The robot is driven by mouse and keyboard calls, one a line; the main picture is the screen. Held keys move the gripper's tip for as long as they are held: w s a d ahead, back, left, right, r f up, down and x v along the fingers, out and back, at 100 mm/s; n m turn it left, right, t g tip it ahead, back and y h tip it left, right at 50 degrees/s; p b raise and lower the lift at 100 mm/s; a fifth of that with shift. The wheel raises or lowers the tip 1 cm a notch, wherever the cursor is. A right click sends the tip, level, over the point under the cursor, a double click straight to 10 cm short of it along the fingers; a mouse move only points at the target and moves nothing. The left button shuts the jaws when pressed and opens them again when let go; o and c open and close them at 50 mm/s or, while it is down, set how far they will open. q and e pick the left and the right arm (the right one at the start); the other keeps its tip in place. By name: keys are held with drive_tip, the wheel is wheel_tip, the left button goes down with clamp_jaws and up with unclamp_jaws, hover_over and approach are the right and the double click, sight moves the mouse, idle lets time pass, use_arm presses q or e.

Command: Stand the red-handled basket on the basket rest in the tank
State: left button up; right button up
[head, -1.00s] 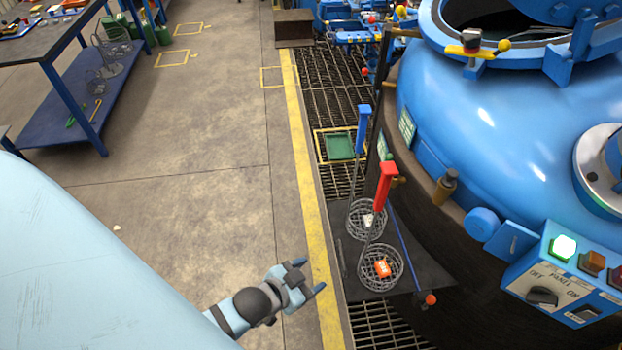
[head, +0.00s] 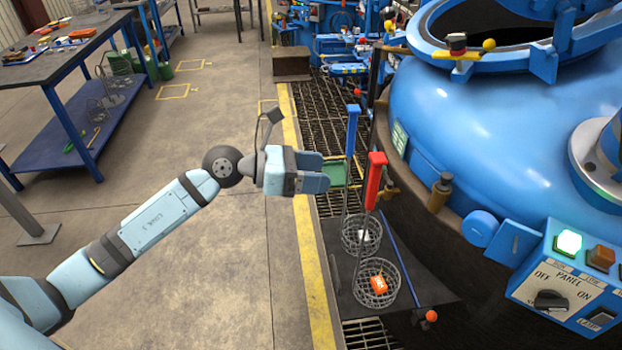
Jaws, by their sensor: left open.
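The red-handled basket (head: 375,293) is a round wire basket on a dark plate, with an orange block inside. Its red handle (head: 375,180) stands up on a thin rod. My left gripper (head: 322,171) is open and empty, to the left of the red handle and apart from it. A blue-handled basket (head: 358,238) stands just behind on the same plate, with a small pale piece inside. I cannot pick out the basket rest or tell which vessel is the tank. My right gripper is out of view.
A big blue rounded vessel (head: 480,120) with an open top fills the right. A control panel (head: 565,280) with a lit green lamp is at lower right. The dark plate (head: 430,288) sits beside floor grating. A blue-legged bench (head: 60,60) stands far left; the floor between is clear.

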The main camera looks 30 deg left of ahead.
sight(370, 172)
use_arm(q)
drive_tip(key=shift+m+y, duration=0.5)
drive_tip(key=shift+m, duration=0.1)
drive_tip(key=x, duration=0.7)
drive_tip(key=w+p+x, duration=0.1)
drive_tip(key=x, duration=0.3)
drive_tip(key=shift+w+f, duration=0.1)
drive_tip(key=shift+w, duration=0.05)
drive_tip(key=shift+a, duration=0.1)
clamp_jaws()
drive_tip(key=shift+w, duration=0.15)
